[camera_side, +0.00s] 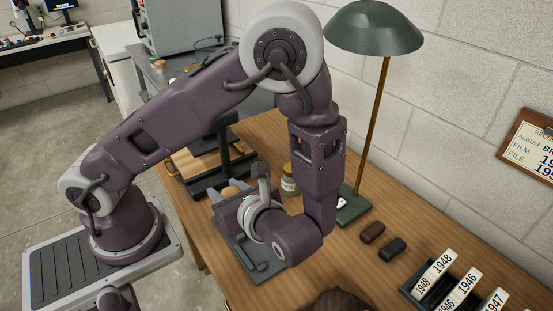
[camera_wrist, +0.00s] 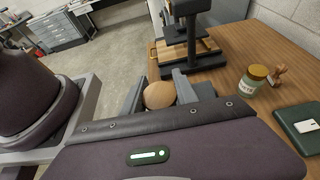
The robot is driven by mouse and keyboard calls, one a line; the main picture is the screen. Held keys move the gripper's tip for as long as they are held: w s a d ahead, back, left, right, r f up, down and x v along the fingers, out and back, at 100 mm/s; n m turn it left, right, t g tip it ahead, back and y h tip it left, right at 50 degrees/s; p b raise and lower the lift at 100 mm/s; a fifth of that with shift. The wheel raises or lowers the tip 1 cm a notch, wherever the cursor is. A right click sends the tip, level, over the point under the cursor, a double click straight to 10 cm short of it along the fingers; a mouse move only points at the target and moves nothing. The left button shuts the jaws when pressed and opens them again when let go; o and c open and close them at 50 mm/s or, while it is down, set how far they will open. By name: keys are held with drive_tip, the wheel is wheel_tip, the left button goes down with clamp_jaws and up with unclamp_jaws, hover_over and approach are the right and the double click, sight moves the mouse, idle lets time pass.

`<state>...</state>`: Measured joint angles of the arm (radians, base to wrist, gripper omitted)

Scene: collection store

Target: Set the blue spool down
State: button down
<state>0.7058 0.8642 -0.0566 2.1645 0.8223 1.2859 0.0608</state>
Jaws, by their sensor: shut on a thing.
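My gripper (camera_side: 231,194) points away from the side camera, low over the wooden desk. Its grey fingers are shut on a tan, rounded thing (camera_wrist: 160,96), which shows between them in the wrist view. Its top also shows as a tan dome (camera_side: 230,190) in the side view. Its lower part is hidden by my gripper and wrist. I see no blue on it and no blue spool elsewhere. I cannot tell whether the held thing touches anything below.
A dark grey plate (camera_side: 263,270) lies below my wrist. A black press stand with a wooden board (camera_wrist: 174,53) stands beyond the gripper. A jar (camera_wrist: 251,80) and a stamp (camera_wrist: 277,75) stand right. A green lamp (camera_side: 375,27), two small blocks and a label rack (camera_side: 408,291) are farther right.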

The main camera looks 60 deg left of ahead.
drive_tip(key=w+r+m+t+h, duration=0.3)
drive_tip(key=w+r+m+t, duration=0.2)
drive_tip(key=w+m+t, duration=0.55)
drive_tip(key=w+d+r+m+t+h, duration=0.1)
drive_tip(key=w+d+r+m+h, duration=0.15)
drive_tip(key=w, duration=0.25)
drive_tip(key=w+d+r+m+t+h, duration=0.1)
drive_tip(key=w+d+r+h, duration=0.3)
drive_tip(key=w, duration=0.1)
drive_tip(key=s+a+f+n+g+y, duration=0.1)
drive_tip(key=a+f+n+g+y, duration=0.3)
drive_tip(key=a, duration=0.4)
drive_tip(key=s+a+f+n+g+y, duration=0.25)
drive_tip(key=a+f+n+y, duration=0.2)
drive_tip(key=a, duration=0.45)
drive_tip(key=n+g+y, duration=0.1)
drive_tip(key=n+g, duration=0.6)
drive_tip(key=g, duration=0.1)
hover_over(272, 154)
drive_tip(key=a, duration=0.1)
wheel_tip(272, 154, down, 2)
drive_tip(key=shift+m+t, duration=0.25)
drive_tip(key=shift+t, duration=0.15)
drive_tip(key=f, duration=1.3)
drive_tip(key=d+f, duration=0.1)
drive_tip(key=f, duration=0.5)
drive_tip(key=shift+s+f, duration=0.1)
drive_tip(key=shift+f, duration=0.3)
